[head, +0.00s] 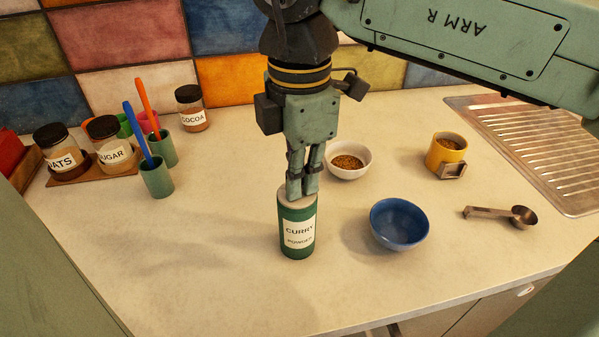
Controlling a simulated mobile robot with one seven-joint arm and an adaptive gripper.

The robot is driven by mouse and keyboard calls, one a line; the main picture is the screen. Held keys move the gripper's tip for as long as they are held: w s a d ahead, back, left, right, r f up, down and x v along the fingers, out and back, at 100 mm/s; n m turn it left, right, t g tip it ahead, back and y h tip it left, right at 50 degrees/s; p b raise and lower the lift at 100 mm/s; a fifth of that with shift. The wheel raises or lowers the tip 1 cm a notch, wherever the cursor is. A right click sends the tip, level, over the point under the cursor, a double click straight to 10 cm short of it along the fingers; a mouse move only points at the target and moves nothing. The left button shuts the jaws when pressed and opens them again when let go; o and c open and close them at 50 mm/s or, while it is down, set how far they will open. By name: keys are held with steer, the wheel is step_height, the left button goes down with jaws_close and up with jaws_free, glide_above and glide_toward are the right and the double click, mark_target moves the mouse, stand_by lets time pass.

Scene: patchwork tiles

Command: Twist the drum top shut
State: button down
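The drum (297,236) is a green cylinder labelled "CURRY POWDER", standing upright on the counter near the middle of the head view. Its pale top (284,201) shows as a rim around my fingertips. My gripper (302,193) points straight down over the drum, with its fingertips at the top. The two fingers are close together with a narrow dark gap between them. The fingers hide the middle of the top, so I cannot tell whether they hold a part of it or only touch it.
A blue bowl (399,223) stands close to the right of the drum. A white bowl (348,160) is behind, with a yellow mug (446,154) and metal scoop (503,214) farther right. Jars and green cups (156,177) stand at left. The front-left counter (190,260) is clear.

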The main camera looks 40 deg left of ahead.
steer(key=m, duration=0.2)
steer(key=shift+m, duration=0.3)
steer(key=shift+r, duration=0.1)
stand_by(0.4)
steer(key=c, duration=1.7)
jaws_free()
steer(key=shift+r+p, duration=0.55)
steer(key=shift+r, duration=2.5)
